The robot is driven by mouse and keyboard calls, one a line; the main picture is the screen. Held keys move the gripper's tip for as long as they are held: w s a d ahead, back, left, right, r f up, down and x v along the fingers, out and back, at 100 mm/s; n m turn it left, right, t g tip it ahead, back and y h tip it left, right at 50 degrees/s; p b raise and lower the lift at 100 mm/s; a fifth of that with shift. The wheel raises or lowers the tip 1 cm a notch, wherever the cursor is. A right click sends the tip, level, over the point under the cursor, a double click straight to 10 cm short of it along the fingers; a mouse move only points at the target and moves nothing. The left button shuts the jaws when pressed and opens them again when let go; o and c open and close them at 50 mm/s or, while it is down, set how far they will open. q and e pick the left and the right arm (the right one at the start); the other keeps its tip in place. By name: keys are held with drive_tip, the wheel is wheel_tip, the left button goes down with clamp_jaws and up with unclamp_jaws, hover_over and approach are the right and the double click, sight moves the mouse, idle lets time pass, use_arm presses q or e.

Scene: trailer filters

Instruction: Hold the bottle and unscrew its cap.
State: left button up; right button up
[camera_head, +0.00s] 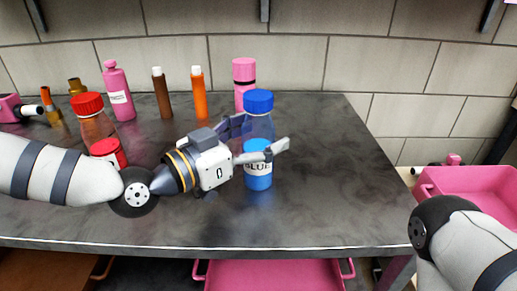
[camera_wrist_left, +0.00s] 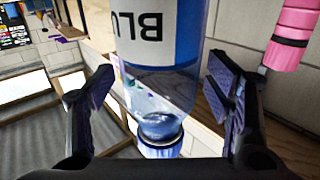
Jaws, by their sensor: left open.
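The bottle (camera_head: 259,181) stands upright near the middle of the dark worktop in the head view. It has a clear upper body, a label reading BLUE and a blue cap (camera_head: 258,100) on top. My left gripper (camera_head: 262,137) reaches in from the left, open, with one finger on each side of the bottle's body, below the cap. In the left wrist view the bottle (camera_wrist_left: 160,45) appears upside down between the spread fingers, with gaps on both sides. The cap (camera_wrist_left: 160,150) is at the bottom there, partly hidden by my gripper. My right gripper is out of view.
A red-capped bottle (camera_head: 92,124) and a red-lidded container (camera_head: 108,152) stand close to my left arm. Behind are pink (camera_head: 118,85), brown (camera_head: 163,95), orange (camera_head: 199,97) and another pink bottle (camera_head: 243,75). A pink bin (camera_head: 470,185) is at right. The worktop right of the bottle is clear.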

sight(251, 116)
use_arm(q)
drive_tip(key=c, duration=1.5)
drive_tip(key=shift+c, duration=0.2)
drive_tip(key=shift+r, duration=0.1)
drive_tip(key=shift+r, duration=0.4)
drive_tip(key=r, duration=0.2)
drive_tip(key=r+p, duration=0.1)
drive_tip(key=shift+s+r, duration=0.25)
drive_tip(key=shift+s, duration=0.05)
drive_tip(key=s+r+p, duration=0.3)
drive_tip(key=s+r, duration=0.5)
drive_tip(key=s, duration=0.5)
drive_tip(key=shift+s+d+r+p, duration=0.2)
drive_tip(key=shift+s+r+p, duration=0.05)
drive_tip(key=shift+p, duration=0.05)
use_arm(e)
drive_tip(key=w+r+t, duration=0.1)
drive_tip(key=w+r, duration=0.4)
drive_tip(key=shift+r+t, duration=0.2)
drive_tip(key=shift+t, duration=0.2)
